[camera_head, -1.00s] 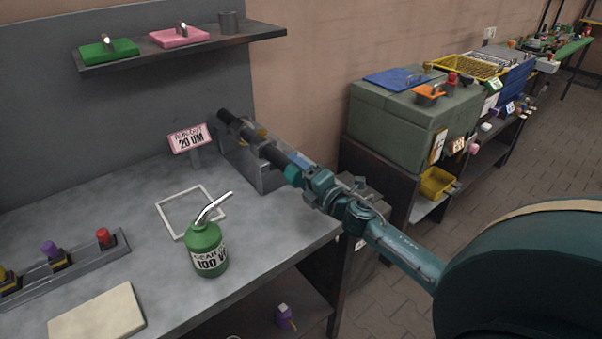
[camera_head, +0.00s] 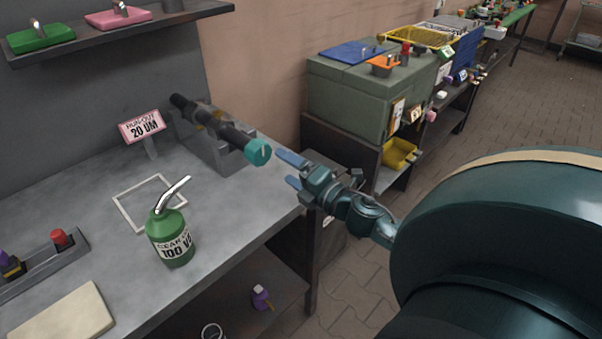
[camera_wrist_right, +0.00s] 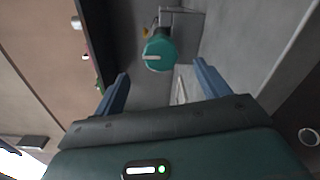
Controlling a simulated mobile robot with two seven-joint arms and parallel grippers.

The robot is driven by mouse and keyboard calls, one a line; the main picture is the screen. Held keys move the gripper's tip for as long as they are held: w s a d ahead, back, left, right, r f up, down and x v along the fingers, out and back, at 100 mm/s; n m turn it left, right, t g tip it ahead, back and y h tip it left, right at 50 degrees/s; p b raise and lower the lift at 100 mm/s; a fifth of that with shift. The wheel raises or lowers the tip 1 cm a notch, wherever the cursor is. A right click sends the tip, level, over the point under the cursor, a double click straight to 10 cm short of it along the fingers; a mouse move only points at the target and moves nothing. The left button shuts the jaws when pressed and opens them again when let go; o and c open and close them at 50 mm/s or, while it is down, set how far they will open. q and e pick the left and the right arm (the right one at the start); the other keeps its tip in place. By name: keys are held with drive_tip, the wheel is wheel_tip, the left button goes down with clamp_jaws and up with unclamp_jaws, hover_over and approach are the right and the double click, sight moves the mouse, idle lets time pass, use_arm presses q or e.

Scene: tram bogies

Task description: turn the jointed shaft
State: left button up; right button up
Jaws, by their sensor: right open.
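The jointed shaft (camera_head: 219,126) is a dark rod lying in a grey cradle (camera_head: 212,150) at the back right of the workbench. Its near end is a teal knob (camera_head: 258,152) with a pale line on its face. My right gripper (camera_head: 284,169) is open and empty, a short way to the right of the knob and apart from it. In the right wrist view the knob (camera_wrist_right: 159,55) shows beyond the two blue fingers (camera_wrist_right: 162,85), roughly between them. The rest of the shaft is mostly hidden behind the knob there. My left gripper is not in view.
A green can (camera_head: 171,238) with a spout stands on the bench beside a white square frame (camera_head: 128,216). A pink "RUN-OUT 20 UM" sign (camera_head: 142,131) stands left of the cradle. A green chest (camera_head: 352,98) stands on a cabinet at the back right.

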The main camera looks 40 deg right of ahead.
drive_tip(key=shift+s+d, duration=0.1)
drive_tip(key=shift+s, duration=1.5)
drive_tip(key=s+a+f+m+g+h, duration=0.45)
drive_tip(key=s+f+m+g, duration=0.3)
drive_tip(key=m, duration=0.75)
drive_tip(key=s+a+f+m+g+y, duration=0.4)
drive_tip(key=s+a+g, duration=0.3)
drive_tip(key=s+a, duration=0.45)
drive_tip(key=w+a+f+t+y+p, duration=0.2)
drive_tip(key=w+a+f+t, duration=0.2)
drive_tip(key=w+a+t, duration=0.1)
drive_tip(key=shift+w+a+t+y+p, duration=0.2)
drive_tip(key=shift+a+t+y+p, duration=0.15)
drive_tip(key=shift+a+t, duration=0.65)
